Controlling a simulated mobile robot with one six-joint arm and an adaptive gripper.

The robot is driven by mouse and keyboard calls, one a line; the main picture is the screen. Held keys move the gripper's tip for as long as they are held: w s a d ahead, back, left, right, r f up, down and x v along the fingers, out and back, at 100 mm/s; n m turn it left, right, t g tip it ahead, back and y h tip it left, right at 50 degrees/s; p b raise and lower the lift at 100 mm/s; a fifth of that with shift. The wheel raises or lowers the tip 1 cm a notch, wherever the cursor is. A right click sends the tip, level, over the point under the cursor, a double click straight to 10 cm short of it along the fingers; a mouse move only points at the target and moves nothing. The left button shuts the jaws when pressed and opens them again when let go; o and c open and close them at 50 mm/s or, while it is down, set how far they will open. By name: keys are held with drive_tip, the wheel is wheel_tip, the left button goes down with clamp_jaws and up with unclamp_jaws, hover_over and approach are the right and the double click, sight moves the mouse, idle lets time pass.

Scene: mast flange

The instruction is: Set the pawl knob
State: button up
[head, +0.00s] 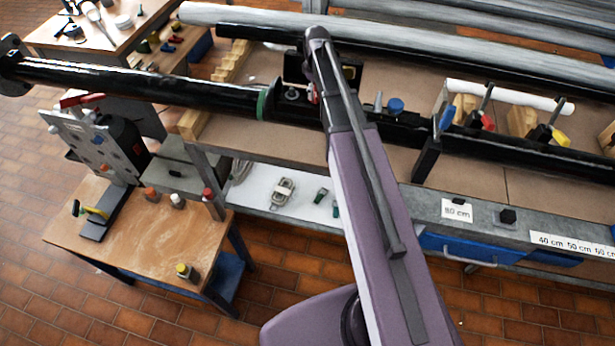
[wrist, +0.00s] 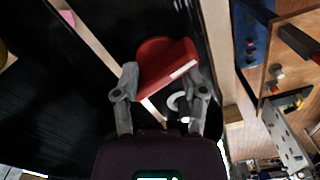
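A red knob (wrist: 165,68), with a rounded back part and a flat bar with a pale stripe, lies between my fingertips in the wrist view. It appears to be the pawl knob. My gripper (wrist: 160,85) is part closed, one finger on each side, and both fingers appear to touch the red piece. The bar sits tilted across the gap. In the head view my arm hides the gripper. Only a sliver of red (head: 313,94) shows left of the arm, beside a dark fitting on the black mast (head: 150,84). A pale ring (wrist: 177,102) shows below the knob.
A green ring (head: 262,104) sits on the mast left of my arm. A blue knob (head: 396,104) stands to the right. Clamps (head: 484,104) stand farther right. A small wooden table (head: 140,247) with bottles stands at lower left. Brick floor is open in front.

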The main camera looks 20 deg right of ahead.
sight(315, 90)
drive_tip(key=n, duration=0.4)
wheel_tip(315, 90, up, 14)
drive_tip(key=p, duration=1.4)
drive_tip(key=s+a+f+m+b, duration=0.2)
drive_tip(key=s+a+m, duration=0.25)
drive_tip(key=s, duration=0.35)
drive_tip(key=s+a+f+m+b, duration=0.3)
drive_tip(key=s+m, duration=0.2)
drive_tip(key=s, duration=0.4)
drive_tip(key=s+f+m+b, duration=0.1)
drive_tip(key=s+f+b, duration=0.1)
drive_tip(key=f+b, duration=1)
drive_tip(key=s+a+f+m+b, duration=0.1)
drive_tip(key=s+f+b, duration=0.1)
drive_tip(key=f+b, duration=1.1)
drive_tip(key=shift+f, duration=0.15)
idle(0.4)
drive_tip(key=shift+a, duration=0.1)
idle(0.4)
